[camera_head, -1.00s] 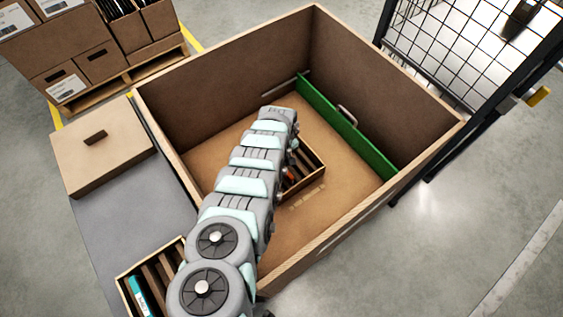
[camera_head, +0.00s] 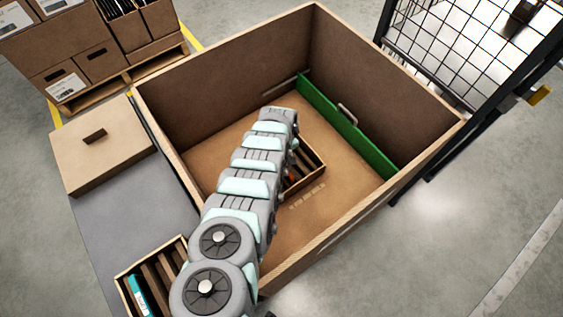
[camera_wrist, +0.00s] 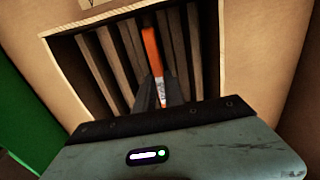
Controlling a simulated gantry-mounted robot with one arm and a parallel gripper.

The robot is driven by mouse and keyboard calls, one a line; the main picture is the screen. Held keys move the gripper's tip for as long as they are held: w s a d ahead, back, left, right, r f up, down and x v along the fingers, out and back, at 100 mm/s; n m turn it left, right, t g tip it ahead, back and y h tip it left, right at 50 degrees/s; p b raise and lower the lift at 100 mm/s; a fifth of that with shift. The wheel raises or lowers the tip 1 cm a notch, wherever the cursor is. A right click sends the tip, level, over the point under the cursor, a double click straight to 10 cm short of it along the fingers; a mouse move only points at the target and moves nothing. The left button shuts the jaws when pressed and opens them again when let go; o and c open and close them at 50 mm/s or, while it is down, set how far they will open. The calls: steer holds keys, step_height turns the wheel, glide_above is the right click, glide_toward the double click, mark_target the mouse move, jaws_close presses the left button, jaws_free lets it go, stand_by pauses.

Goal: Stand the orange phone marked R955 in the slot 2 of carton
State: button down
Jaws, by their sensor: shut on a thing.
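My gripper (camera_wrist: 160,88) is shut on the orange phone (camera_wrist: 152,52), seen nearly edge-on in the wrist view. The phone stands among the dividers of the small carton (camera_wrist: 222,45), with dark slots on both sides of it. I cannot tell how deep it sits or which slot number it lines up with. Its R955 mark is not readable. In the head view my arm hides most of this carton (camera_head: 318,182) and the gripper; only a small orange-red spot shows beside the wrist.
The carton is inside a large brown box (camera_head: 225,65) with high walls. A green panel (camera_head: 345,130) stands along one inner wall. Another slotted carton (camera_head: 122,281), with a teal item (camera_head: 138,296), is at lower left. Bare box floor lies right of the small carton.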

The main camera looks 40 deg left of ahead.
steer(key=c, duration=1.3)
jaws_free()
steer(key=shift+c, duration=0.2)
steer(key=shift+r, duration=0.15)
step_height(320, 180, up, 11)
steer(key=p, duration=0.5)
steer(key=shift+f+p, duration=0.2)
steer(key=shift+p, duration=0.1)
steer(key=shift+r, duration=0.1)
step_height(320, 180, up, 7)
steer(key=p, duration=0.5)
